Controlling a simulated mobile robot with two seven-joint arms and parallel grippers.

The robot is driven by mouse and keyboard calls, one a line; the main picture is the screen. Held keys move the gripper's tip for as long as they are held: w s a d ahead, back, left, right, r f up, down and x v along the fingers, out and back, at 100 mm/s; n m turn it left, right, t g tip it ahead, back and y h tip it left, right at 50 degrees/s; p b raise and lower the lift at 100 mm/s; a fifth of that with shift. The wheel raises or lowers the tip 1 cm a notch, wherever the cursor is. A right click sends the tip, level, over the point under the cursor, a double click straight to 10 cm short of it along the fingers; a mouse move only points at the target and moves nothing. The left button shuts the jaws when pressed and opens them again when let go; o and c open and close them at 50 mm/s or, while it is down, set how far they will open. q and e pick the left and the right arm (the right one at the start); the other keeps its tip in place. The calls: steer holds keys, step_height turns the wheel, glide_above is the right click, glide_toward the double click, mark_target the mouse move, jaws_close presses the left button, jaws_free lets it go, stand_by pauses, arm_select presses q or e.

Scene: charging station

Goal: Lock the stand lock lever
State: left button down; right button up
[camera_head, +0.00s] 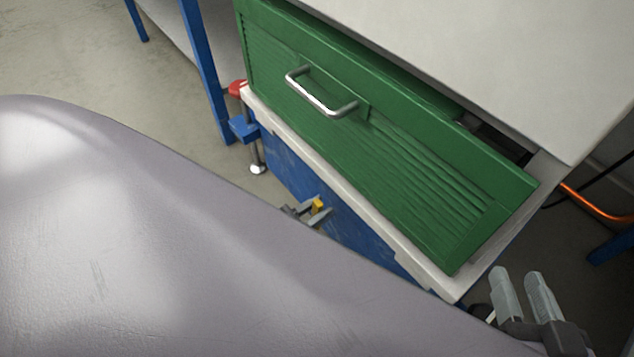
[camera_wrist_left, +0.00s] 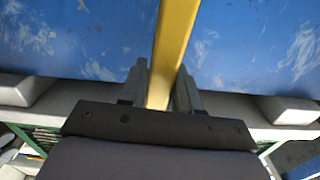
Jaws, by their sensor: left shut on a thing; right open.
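A yellow lever (camera_wrist_left: 178,40), which looks like the stand lock lever, runs up across the left wrist view in front of a scuffed blue panel. My left gripper (camera_wrist_left: 160,85) is shut on the lever, with one finger on each side of it. In the head view my left gripper (camera_head: 309,212) shows small beside the blue stand, with a bit of the yellow lever (camera_head: 318,205) at its fingers. My own grey arm hides most of that area. My right gripper (camera_head: 521,292) is open and empty at the lower right, near the cabinet's corner.
The blue stand (camera_head: 290,168) carries a pale ledge (camera_head: 375,235) and a green drawer (camera_head: 420,180) with a metal handle (camera_head: 318,95). A blue clamp (camera_head: 243,129) sits at the ledge's left end. An orange cable (camera_head: 595,205) lies to the right. Open floor is at upper left.

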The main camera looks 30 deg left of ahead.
arm_select(q)
steer(key=shift+w+a+n, duration=0.1)
steer(key=shift+a+n, duration=0.25)
steer(key=shift+n, duration=0.15)
arm_select(e)
steer(key=shift+a+r, duration=0.25)
arm_select(q)
steer(key=shift+a, duration=0.1)
arm_select(e)
steer(key=shift+f, duration=0.2)
arm_select(q)
steer(key=c, duration=0.9)
jaws_free()
